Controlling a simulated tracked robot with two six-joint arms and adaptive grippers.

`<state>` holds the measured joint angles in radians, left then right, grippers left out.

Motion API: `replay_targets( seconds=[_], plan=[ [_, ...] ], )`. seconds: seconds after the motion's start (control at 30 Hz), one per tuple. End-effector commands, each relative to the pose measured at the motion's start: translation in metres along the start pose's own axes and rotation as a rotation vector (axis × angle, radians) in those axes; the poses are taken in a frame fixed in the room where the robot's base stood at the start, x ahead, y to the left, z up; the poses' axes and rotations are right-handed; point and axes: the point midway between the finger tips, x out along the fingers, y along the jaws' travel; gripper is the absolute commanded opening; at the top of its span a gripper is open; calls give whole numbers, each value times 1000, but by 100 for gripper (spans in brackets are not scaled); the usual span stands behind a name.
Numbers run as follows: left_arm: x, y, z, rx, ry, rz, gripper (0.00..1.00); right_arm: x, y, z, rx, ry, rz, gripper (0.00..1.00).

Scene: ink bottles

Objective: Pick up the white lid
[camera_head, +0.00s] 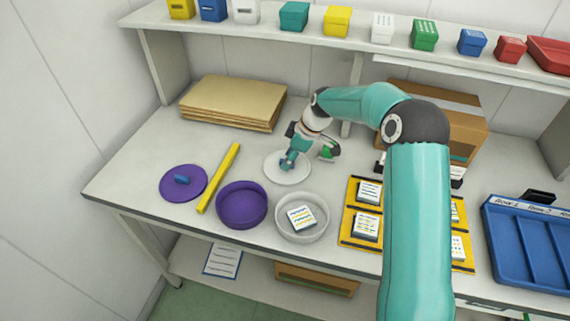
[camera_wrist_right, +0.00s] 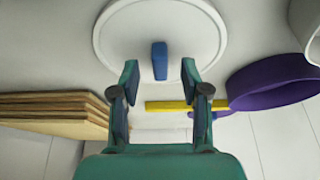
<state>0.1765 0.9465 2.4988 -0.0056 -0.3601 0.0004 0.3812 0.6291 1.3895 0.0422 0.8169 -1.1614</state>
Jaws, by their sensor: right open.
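The white lid (camera_head: 288,170) lies flat on the table, a round disc with a blue handle. In the right wrist view the white lid (camera_wrist_right: 198,40) shows near the top, with its blue handle (camera_wrist_right: 160,60) standing between and just beyond the fingertips. My right gripper (camera_head: 287,160) is over the lid in the head view, partly covering its handle. It is open and empty, with a finger on either side of the handle's line in the wrist view (camera_wrist_right: 160,72). My left gripper is not in view.
A purple bowl (camera_head: 242,222), a white bowl (camera_head: 321,232) with a labelled block (camera_head: 301,217), a yellow bar (camera_head: 219,177) and a purple lid (camera_head: 168,190) lie nearby. Stacked brown boards (camera_head: 233,98) are behind left. A yellow mat (camera_head: 350,224) with blocks and a blue tray (camera_head: 535,284) stand right.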

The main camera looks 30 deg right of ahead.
Motion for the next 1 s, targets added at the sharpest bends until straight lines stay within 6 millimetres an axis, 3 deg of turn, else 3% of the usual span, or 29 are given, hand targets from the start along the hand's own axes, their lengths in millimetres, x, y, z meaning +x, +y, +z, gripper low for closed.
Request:
replay_targets(
  seconds=[0.33,0.57,1.0],
  plan=[
    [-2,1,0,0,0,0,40,9,0,0,-1,0,0,44],
    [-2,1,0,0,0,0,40,9,0,0,-1,0,0,6],
    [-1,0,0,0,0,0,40,8,0,-1,-2,0,0,5]
  ],
)
